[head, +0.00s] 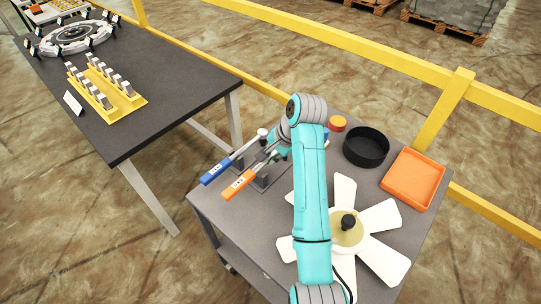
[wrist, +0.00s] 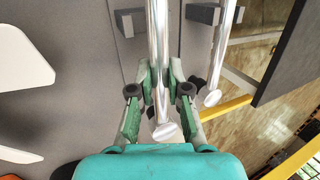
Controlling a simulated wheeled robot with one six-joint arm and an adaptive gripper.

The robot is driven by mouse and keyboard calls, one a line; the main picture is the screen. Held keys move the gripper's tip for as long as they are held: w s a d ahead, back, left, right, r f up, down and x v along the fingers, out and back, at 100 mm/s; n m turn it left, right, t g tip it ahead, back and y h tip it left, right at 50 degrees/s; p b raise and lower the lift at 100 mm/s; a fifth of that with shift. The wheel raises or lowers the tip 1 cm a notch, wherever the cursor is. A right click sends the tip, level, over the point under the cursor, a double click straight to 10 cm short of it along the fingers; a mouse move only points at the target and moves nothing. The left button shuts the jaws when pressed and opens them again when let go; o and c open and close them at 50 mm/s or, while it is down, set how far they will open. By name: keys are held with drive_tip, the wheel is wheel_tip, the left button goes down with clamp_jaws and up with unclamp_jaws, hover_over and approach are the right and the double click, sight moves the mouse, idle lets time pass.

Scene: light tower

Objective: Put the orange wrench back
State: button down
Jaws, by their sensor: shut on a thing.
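The orange wrench (head: 238,184) has an orange handle and a metal shaft, and lies over a dark holder block (head: 262,180) on the grey cart. My gripper (wrist: 160,76) is shut on the shaft of the orange wrench (wrist: 157,40), near its flat metal end, in the wrist view. The wrench's handle is outside that view. In the head view my arm partly hides the gripper and the shaft's far end. I cannot tell whether the shaft rests fully in the holder. The blue wrench (head: 215,172) lies parallel on the left; its shaft (wrist: 222,45) shows beside my gripper.
A dark table (head: 150,125) with yellow racks stands left across a gap. A yellow rail (head: 370,55) runs behind.

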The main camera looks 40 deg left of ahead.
drive_tip(key=shift+f, duration=0.1)
drive_tip(key=shift+f, duration=1.2)
drive_tip(key=c, duration=1.1)
unclamp_jaws()
drive_tip(key=shift+o, duration=0.2)
drive_tip(key=shift+f, duration=0.1)
drive_tip(key=v, duration=0.7)
drive_tip(key=shift+r, duration=0.3)
drive_tip(key=shift+d, duration=0.1)
